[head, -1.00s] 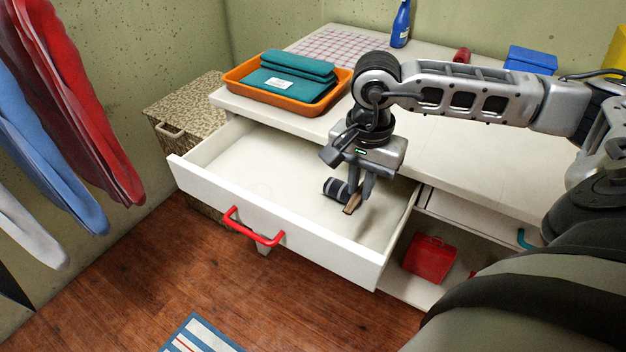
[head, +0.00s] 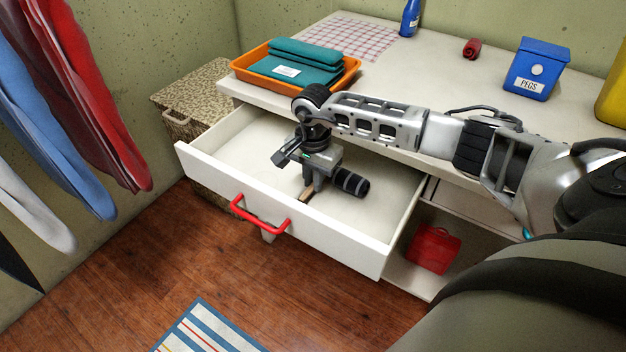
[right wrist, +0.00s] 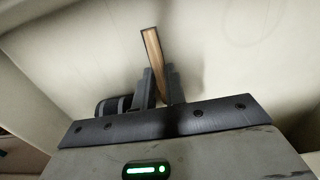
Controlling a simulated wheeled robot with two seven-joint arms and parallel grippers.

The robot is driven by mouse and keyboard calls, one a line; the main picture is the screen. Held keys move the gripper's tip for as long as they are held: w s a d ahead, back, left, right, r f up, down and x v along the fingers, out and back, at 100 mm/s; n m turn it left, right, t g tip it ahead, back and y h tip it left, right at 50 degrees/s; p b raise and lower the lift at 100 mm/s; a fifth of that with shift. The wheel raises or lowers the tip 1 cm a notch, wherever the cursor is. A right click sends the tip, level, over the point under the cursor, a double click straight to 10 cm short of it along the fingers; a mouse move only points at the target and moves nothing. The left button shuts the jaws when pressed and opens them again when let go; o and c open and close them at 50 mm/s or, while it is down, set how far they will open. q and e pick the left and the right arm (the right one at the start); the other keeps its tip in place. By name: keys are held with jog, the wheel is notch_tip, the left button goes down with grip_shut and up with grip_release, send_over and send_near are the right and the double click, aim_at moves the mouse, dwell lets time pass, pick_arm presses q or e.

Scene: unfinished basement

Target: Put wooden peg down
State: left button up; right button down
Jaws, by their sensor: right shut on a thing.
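The wooden peg (head: 306,194) is a slim brown piece gripped by my right gripper (head: 309,187), inside the open white drawer (head: 384,240). The right wrist view shows the peg (right wrist: 152,50) between the two dark fingers (right wrist: 160,88), sticking out beyond them at a slight tilt. I cannot tell whether the peg touches the drawer floor. My left gripper is out of view.
A dark banded cylinder (head: 351,182) lies in the drawer just right of the gripper. The drawer front has a red handle (head: 260,214). An orange tray (head: 250,78) with teal cloths and a blue pegs box (head: 537,70) stand on the tabletop.

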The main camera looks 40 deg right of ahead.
jog(key=shift+f, duration=0.45)
jog(key=shift+f, duration=0.15)
jog(key=c, duration=1.5)
grip_release()
jog(key=shift+o, duration=0.2)
jog(key=shift+r, duration=0.3)
notch_tip(320, 180, up, 12)
